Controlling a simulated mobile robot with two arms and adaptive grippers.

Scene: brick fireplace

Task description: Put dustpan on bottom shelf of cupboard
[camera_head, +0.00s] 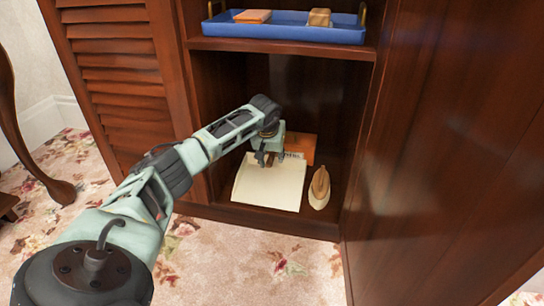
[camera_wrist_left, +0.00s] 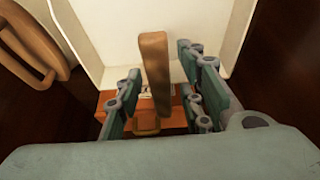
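The dustpan (camera_head: 268,187) has a cream pan and a wooden handle, and it lies flat on the bottom shelf (camera_head: 234,212) of the cupboard (camera_head: 178,80). My left gripper (camera_head: 267,158) is inside the cupboard at the back of the dustpan. In the left wrist view the wooden handle (camera_wrist_left: 155,65) passes between the fingers of my left gripper (camera_wrist_left: 160,88). The fingers are spread, with gaps visible on both sides of the handle. In the head view the gripper hides most of the handle. My right gripper is not in view.
A blue tray (camera_head: 285,31) with small items fills the shelf above. The open door (camera_head: 440,150) bounds the right side.

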